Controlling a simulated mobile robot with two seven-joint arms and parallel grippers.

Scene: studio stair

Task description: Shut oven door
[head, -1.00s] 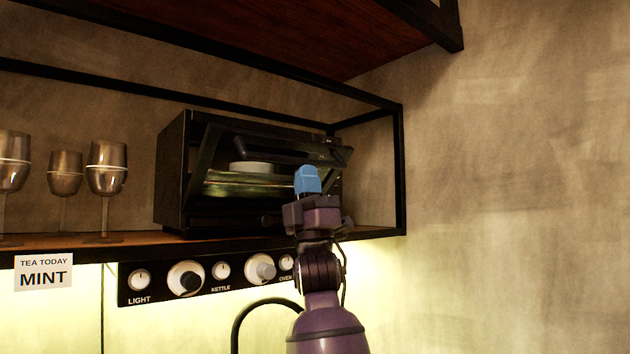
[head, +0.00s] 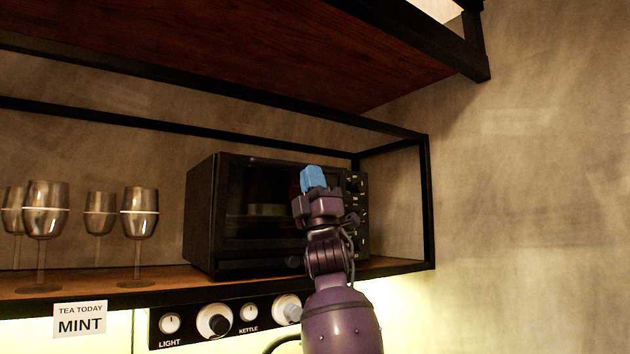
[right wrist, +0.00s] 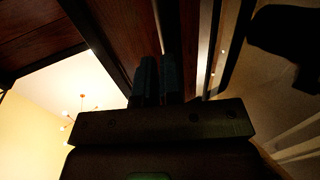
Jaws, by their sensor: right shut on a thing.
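The black oven (head: 200,215) stands on the shelf. Its dark glass door (head: 262,205) looks flush with the front, and a pale dish shows dimly through the glass. My right gripper (head: 314,180), with blue fingertips, is at the upper right of the door, beside the knob panel (head: 355,200). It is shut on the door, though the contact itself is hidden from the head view. In the right wrist view the two dark fingers (right wrist: 158,82) stand close together, and what is between them is too dark to see. My left gripper is not in view.
Several metallic goblets (head: 139,215) stand left of the oven. A black frame post (head: 427,200) closes the shelf's right end. An upper cabinet (head: 250,50) hangs above. A knob strip (head: 190,325) and a MINT sign (head: 80,320) are below. The right wall side is free.

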